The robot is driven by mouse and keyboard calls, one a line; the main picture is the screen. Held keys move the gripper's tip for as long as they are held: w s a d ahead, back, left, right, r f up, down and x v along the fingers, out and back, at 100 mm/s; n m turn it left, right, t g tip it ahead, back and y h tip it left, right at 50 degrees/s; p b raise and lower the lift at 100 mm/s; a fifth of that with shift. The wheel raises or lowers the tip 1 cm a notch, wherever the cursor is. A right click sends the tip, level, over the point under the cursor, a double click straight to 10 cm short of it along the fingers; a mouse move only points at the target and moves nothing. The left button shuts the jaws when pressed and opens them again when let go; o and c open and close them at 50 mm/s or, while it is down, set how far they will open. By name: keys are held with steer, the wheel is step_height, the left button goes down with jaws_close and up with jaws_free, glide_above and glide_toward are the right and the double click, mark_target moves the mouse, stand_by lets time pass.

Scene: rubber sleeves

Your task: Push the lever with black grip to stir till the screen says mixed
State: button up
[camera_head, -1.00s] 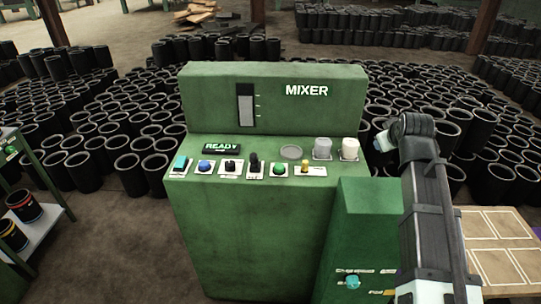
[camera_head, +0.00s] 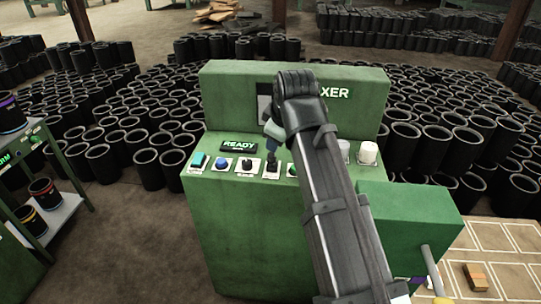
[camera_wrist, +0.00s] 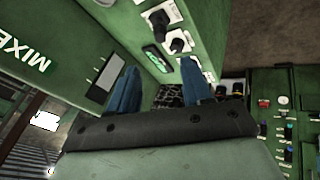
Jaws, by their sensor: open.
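The black-gripped lever (camera_head: 271,163) stands on the control ledge of the green mixer (camera_head: 240,225), between a black knob (camera_head: 247,165) and a mostly hidden green button. The screen (camera_head: 240,146) reads READY. My gripper (camera_head: 272,130) is above and just behind the lever, with its arm covering the ledge's right part. In the wrist view, my blue fingers (camera_wrist: 160,68) are spread apart with nothing between them. The lever seems to be the black grip (camera_wrist: 159,18) at the top there, clear of the fingers. The screen also shows (camera_wrist: 155,58).
A turquoise button (camera_head: 197,160) and a blue button (camera_head: 222,164) sit left on the ledge. The mixer's upright panel (camera_head: 230,100) rises close behind my gripper. Black sleeves (camera_head: 105,160) crowd the floor around.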

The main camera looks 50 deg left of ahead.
mark_target(271, 155)
steer(key=x, duration=1.3)
steer(key=shift+a+f, duration=0.25)
steer(key=shift+a, duration=0.05)
jaws_close()
stand_by(0.4)
